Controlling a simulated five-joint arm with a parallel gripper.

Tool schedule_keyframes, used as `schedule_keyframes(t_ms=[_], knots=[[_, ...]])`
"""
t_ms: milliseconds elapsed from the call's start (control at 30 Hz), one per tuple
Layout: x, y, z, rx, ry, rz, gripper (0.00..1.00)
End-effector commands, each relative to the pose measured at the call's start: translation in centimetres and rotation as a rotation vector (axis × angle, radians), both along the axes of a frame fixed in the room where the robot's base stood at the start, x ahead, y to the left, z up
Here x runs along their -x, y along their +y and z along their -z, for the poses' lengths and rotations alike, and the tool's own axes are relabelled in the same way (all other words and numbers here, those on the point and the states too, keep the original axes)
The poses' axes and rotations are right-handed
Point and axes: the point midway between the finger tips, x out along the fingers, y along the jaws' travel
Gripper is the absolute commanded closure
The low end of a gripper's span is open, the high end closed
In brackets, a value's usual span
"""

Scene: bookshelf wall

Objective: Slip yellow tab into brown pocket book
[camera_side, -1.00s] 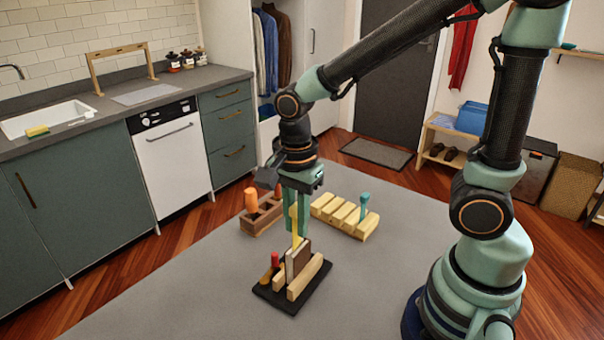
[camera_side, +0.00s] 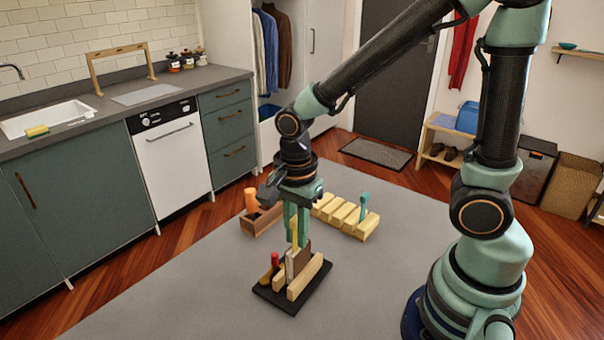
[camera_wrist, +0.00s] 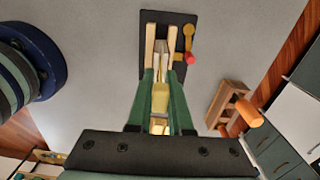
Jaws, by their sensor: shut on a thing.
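My gripper (camera_side: 297,240) points straight down and is shut on the yellow tab (camera_side: 294,232). The tab stands upright between the green fingers, and it also shows between them in the wrist view (camera_wrist: 160,98). The brown pocket book (camera_side: 304,257) stands upright on a black base (camera_side: 272,296), with a pale wooden block (camera_side: 305,279) in front of it. The fingertips and the tab are right at the book's upper edge. The tab's lower end is hidden, so I cannot tell whether it is inside the pocket.
Behind are a brown wooden holder (camera_side: 259,224) with an orange handle (camera_side: 251,200) and a slotted pale wooden rack (camera_side: 340,214) with a teal-handled item (camera_side: 364,203). The grey table is clear at the front left.

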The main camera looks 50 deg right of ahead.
Motion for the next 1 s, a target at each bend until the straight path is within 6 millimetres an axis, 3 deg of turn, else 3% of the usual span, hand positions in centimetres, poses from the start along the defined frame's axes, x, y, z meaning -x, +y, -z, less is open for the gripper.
schedule_keyframes(t_ms=[300, 333, 400, 433, 633, 667, 700, 733, 1000], knots=[[0.06, -0.01, 0.9, 0.0, 0.002, 0.0, 1.0], [0.05, -0.01, 0.92, 0.0, 0.001, 0.0, 0.78], [0.04, -0.01, 0.89, 0.0, 0.001, 0.0, 0.51], [0.04, -0.01, 0.89, 0.0, 0.001, 0.0, 0.47], [0.04, -0.01, 0.88, 0.0, 0.001, 0.0, 0.47], [0.04, -0.01, 0.88, 0.0, 0.001, 0.0, 0.43], [0.04, -0.01, 0.88, 0.0, 0.001, 0.0, 0.28], [0.04, -0.01, 0.88, 0.0, 0.001, 0.0, 0.22], [0.03, 0.0, 0.86, 0.0, 0.0, 0.0, 0.22]])
